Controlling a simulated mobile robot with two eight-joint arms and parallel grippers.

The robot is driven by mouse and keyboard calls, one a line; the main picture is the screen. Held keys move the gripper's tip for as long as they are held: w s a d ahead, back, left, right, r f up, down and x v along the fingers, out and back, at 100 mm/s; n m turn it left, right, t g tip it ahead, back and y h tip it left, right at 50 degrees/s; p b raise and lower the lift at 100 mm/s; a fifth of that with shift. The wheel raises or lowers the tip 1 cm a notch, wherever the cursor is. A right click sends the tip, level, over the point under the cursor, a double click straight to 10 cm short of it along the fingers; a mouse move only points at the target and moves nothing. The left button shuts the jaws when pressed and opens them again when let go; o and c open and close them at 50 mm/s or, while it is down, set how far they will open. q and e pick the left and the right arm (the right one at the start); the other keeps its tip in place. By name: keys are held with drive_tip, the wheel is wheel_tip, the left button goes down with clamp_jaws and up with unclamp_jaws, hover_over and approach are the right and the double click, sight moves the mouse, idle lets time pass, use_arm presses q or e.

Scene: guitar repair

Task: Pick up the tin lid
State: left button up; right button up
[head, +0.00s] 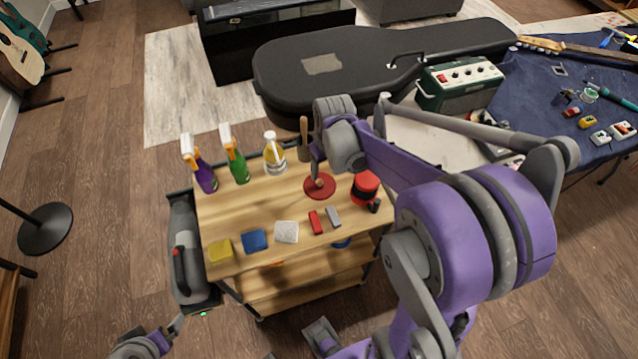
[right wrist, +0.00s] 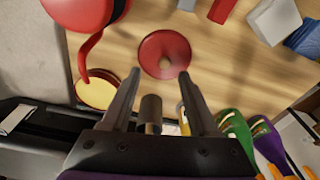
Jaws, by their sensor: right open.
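The tin lid is a red disc with a small wooden knob. It lies flat on the wooden cart top in the head view (head: 326,193). In the right wrist view the lid (right wrist: 165,45) is just beyond the fingertips, its knob roughly in line with the gap. My right gripper (right wrist: 159,77) is open and empty, with its two fingers apart. In the head view it is over the lid's back edge, partly hidden by its own wrist.
A red block (head: 315,222) and a grey block (head: 333,217) lie in front.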

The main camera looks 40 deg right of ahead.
sight(320, 181)
drive_tip(key=f, duration=0.3)
drive_tip(key=w+f, duration=0.1)
drive_tip(key=f, duration=0.1)
drive_tip(key=shift+a+f, duration=0.35)
drive_tip(key=shift+c, duration=0.2)
clamp_jaws()
